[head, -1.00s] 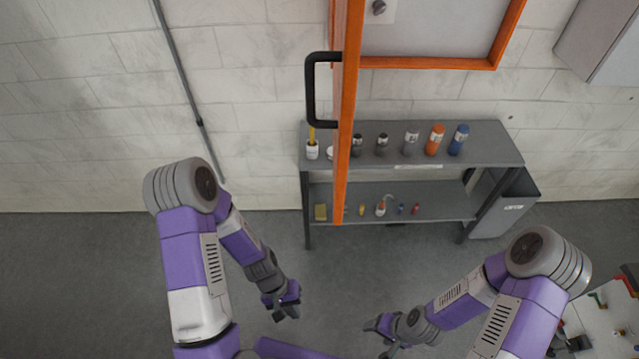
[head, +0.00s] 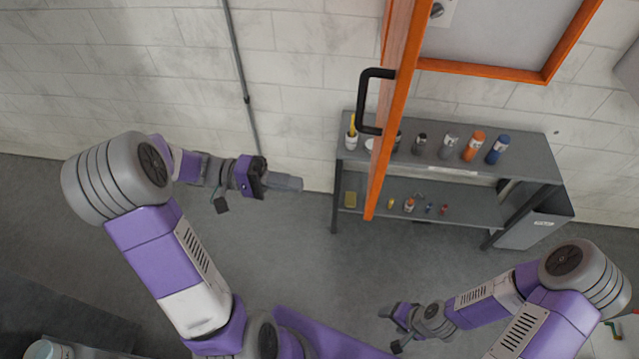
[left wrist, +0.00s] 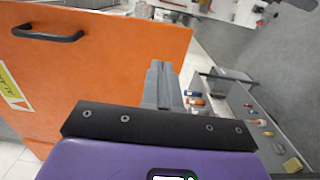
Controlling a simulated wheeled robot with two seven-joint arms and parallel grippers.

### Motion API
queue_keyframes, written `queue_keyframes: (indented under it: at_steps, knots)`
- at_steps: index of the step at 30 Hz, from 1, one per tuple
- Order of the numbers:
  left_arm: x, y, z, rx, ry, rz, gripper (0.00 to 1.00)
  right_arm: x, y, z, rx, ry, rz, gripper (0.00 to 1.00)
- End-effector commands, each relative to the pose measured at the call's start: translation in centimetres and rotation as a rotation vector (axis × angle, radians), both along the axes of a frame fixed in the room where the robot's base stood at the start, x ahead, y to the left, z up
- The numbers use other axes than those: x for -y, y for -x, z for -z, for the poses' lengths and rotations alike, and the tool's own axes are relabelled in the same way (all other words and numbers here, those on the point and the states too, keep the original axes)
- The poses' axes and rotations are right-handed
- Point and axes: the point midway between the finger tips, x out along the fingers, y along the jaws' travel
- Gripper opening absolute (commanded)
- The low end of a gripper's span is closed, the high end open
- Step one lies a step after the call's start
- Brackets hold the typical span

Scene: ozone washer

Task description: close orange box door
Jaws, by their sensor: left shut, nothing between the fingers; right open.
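The orange box door (head: 402,90) stands open and shows nearly edge-on in the head view, with its black handle (head: 366,98) on the left face. The orange-framed box (head: 480,68) is on the wall behind it, with its grey interior exposed. In the left wrist view the door's orange face (left wrist: 95,85) and handle (left wrist: 47,36) fill the left side. My left gripper (head: 298,184) is shut and empty, left of the door and apart from the handle; its fingers (left wrist: 160,80) point forward in the wrist view. My right gripper (head: 397,330) is open and empty, low in the head view.
A grey shelf unit (head: 520,167) with several bottles and small items stands below the box. A grey bin (head: 535,218) is at its right end. The floor between my arms and the wall left of the shelf is clear.

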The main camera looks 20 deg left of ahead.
Motion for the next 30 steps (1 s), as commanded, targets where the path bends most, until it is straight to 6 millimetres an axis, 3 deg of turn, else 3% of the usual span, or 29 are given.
queue_keyframes:
  at_steps: [16,22,30]
  knots:
    - [10.6,-2.2,0.0,-0.007,0.000,0.008,0.00,0.0,0.0,-1.6,0.000,0.000,0.000,0.64]
    - [12.4,-2.7,0.1,-0.006,-0.001,0.005,0.00,0.0,0.0,-1.9,0.000,0.000,0.000,0.64]
    - [12.7,-2.8,0.1,-0.007,-0.002,0.004,0.00,0.0,0.0,-1.9,0.000,0.000,0.000,0.64]
